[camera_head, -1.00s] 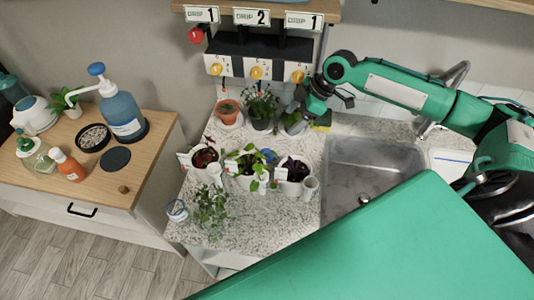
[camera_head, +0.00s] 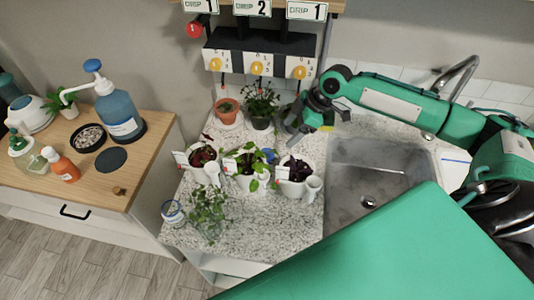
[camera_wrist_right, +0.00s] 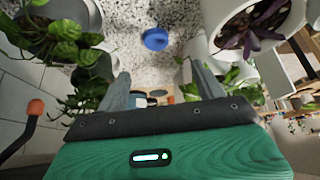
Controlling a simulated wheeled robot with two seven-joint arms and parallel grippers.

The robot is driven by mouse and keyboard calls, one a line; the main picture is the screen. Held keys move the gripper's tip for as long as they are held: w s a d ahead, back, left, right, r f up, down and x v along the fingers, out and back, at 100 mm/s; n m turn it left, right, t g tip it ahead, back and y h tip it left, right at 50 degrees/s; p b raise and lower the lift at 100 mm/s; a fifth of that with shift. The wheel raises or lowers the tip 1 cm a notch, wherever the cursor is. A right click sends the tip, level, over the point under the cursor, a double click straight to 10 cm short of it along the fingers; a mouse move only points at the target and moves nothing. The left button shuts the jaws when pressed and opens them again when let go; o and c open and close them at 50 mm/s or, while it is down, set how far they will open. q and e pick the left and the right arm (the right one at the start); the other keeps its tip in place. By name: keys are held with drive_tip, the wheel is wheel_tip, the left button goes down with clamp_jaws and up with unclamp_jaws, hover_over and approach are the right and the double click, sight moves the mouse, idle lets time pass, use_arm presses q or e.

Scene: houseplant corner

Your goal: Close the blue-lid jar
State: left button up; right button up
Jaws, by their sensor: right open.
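A small jar with a pale top and blue markings (camera_head: 172,212) stands at the front left corner of the speckled counter; whether its mouth is open is too small to tell. A round blue lid (camera_wrist_right: 155,39) lies on the counter between potted plants in the wrist view. A bit of blue, probably this lid, shows behind the middle pots in the head view (camera_head: 270,155). My right gripper (camera_head: 293,131) is behind the right-hand pot, fingers pointing down. In the wrist view its fingers (camera_wrist_right: 160,82) are apart and empty, with the lid beyond them. My left gripper is out of view.
White pots with plants (camera_head: 244,172) stand in a row close to the gripper, with a leafy plant (camera_head: 208,208) beside the jar. A drip dispenser (camera_head: 258,60) hangs behind. The sink (camera_head: 375,185) lies right. A wooden cabinet with bottles (camera_head: 150,150) stands left.

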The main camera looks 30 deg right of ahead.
drive_tip(key=p, duration=0.1)
approach(268, 154)
drive_tip(key=shift+a+f, duration=0.75)
drive_tip(key=shift+f, duration=0.05)
drive_tip(key=shift+w+a+f, duration=0.1)
drive_tip(key=shift+a+f, duration=0.05)
drive_tip(key=shift+f, duration=0.25)
drive_tip(key=shift+w+a+f+p, duration=0.25)
drive_tip(key=shift+f+p, duration=0.15)
drive_tip(key=shift+p, duration=0.35)
drive_tip(key=p+x, duration=0.1)
drive_tip(key=x, duration=0.2)
drive_tip(key=shift+w+d+f, duration=0.15)
drive_tip(key=shift+w, duration=0.05)
drive_tip(key=shift+f+p, duration=0.3)
drive_tip(key=shift+f, duration=0.2)
